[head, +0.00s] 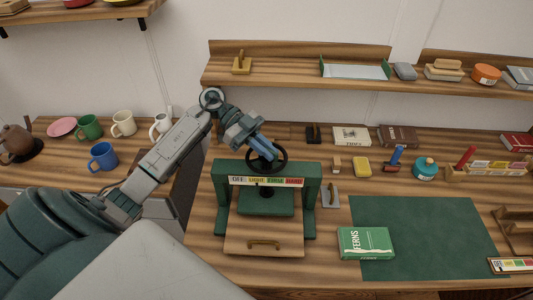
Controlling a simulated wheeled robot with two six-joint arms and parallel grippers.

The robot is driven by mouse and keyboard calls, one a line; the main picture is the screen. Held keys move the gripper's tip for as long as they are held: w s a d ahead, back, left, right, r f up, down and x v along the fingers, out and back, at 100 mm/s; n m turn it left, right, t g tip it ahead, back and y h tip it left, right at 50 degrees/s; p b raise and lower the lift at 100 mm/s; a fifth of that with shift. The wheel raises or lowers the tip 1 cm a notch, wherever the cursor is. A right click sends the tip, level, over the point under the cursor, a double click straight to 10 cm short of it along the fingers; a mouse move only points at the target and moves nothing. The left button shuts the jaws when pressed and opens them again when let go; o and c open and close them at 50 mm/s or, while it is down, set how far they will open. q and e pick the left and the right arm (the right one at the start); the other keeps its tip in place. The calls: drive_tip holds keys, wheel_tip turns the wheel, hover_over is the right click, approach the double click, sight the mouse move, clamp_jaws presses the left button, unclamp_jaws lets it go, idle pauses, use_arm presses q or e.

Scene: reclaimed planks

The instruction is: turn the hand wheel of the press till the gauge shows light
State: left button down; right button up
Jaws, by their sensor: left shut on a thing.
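The green press (308,190) stands on the wooden bench, left of the middle of the view. Its dark hand wheel (281,163) sits on top. The gauge strip (265,181) across its front reads OFF, LIGHT, FIRM and HARD in coloured fields; the pointer is too small to make out. A green plate (266,203) is under the beam, above a wooden board with a brass handle. My left gripper (267,153) reaches down from the upper left and is shut on the hand wheel, hiding part of it. My right gripper is not in view.
A green book (366,243) lies on the edge of a green mat (425,225) at right. A grey-bladed tool (330,195) lies close to the press's right side. Mugs (103,156) stand on the left surface. A shelf (300,84) runs behind the bench.

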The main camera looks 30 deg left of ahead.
use_arm(q)
drive_tip(key=shift+m+g, duration=0.4)
drive_tip(key=shift+g, duration=0.1)
drive_tip(key=c, duration=1.5)
unclamp_jaws()
drive_tip(key=shift+a, duration=0.1)
drive_tip(key=shift+a+r+b, duration=0.1)
drive_tip(key=shift+a+b, duration=0.2)
drive_tip(key=shift+b, duration=0.1)
drive_tip(key=b+v, duration=0.3)
drive_tip(key=v, duration=0.7)
drive_tip(key=shift+d+r, duration=0.1)
drive_tip(key=shift+r, duration=0.05)
